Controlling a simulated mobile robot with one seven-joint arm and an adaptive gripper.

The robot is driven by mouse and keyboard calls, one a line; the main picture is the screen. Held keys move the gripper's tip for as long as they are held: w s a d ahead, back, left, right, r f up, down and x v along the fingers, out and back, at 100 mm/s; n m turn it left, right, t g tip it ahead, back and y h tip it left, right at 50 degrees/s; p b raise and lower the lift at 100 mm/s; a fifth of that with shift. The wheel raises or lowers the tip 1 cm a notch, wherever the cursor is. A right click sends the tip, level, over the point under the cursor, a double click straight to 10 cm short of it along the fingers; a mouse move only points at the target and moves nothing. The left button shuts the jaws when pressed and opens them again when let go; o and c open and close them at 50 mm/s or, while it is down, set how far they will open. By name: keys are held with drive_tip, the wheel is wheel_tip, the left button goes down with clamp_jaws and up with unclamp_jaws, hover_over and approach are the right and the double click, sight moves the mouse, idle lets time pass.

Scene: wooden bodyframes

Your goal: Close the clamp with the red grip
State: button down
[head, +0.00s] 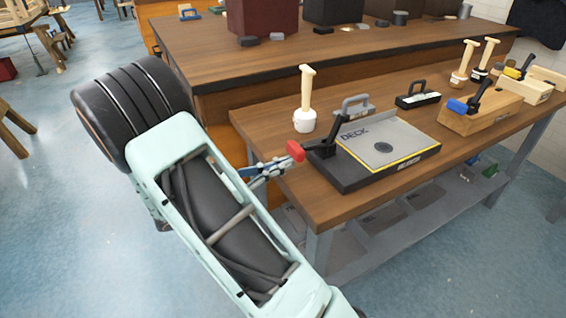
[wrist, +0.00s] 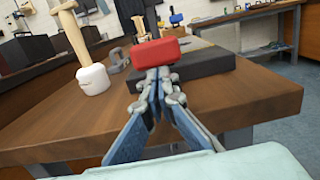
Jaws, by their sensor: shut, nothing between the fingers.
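The clamp (head: 324,147) has a black lever ending in a red grip (head: 295,151). It sits at the left end of a black base (head: 372,181) that carries a grey plate marked DECK (head: 390,141). The lever leans out to the left over the table's edge, and a black arm sticks up beside the plate. My gripper (head: 281,164) is shut and empty, with its fingertips right at the red grip. In the wrist view the red grip (wrist: 155,50) is just above and beyond the closed tips (wrist: 158,78); I cannot tell whether they touch.
A white-headed mallet (head: 305,118) stands behind the base, near a grey handled block (head: 355,107). A wooden block with a blue-gripped clamp (head: 480,112) is to the right. A larger wooden table (head: 260,55) is behind. The floor at the left is mostly clear.

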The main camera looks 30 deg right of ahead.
sight(292, 148)
drive_tip(key=shift+r+p, duration=0.35)
drive_tip(key=shift+p, duration=0.05)
wheel_tip(292, 148, up, 4)
drive_tip(key=y+p, duration=0.2)
drive_tip(key=p, duration=0.5)
drive_tip(key=shift+y, duration=0.4)
drive_tip(key=d+r+y+p, duration=0.1)
drive_tip(key=r+y+p, duration=0.1)
drive_tip(key=p, duration=0.2)
drive_tip(key=d+r+y+p, duration=0.1)
drive_tip(key=r+y+p, duration=0.1)
drive_tip(key=p, duration=0.3)
drive_tip(key=d+r+y+p, duration=0.1)
drive_tip(key=r+y+p, duration=0.1)
drive_tip(key=p, duration=0.3)
drive_tip(key=shift+r, duration=0.15)
drive_tip(key=d+r+y+p, duration=0.1)
drive_tip(key=p, duration=0.2)
drive_tip(key=shift+d+y, duration=0.1)
drive_tip(key=shift+y, duration=0.3)
drive_tip(key=y+p, duration=0.1)
drive_tip(key=d+p, duration=0.1)
drive_tip(key=shift+d+r+y+p, duration=0.3)
drive_tip(key=shift+r+y+p, duration=0.05)
drive_tip(key=shift+y, duration=0.05)
drive_tip(key=shift+w+d+r+p, duration=0.15)
drive_tip(key=shift+d+r+p, duration=0.05)
drive_tip(key=shift+d+p, duration=0.5)
drive_tip(key=shift+r, duration=0.1)
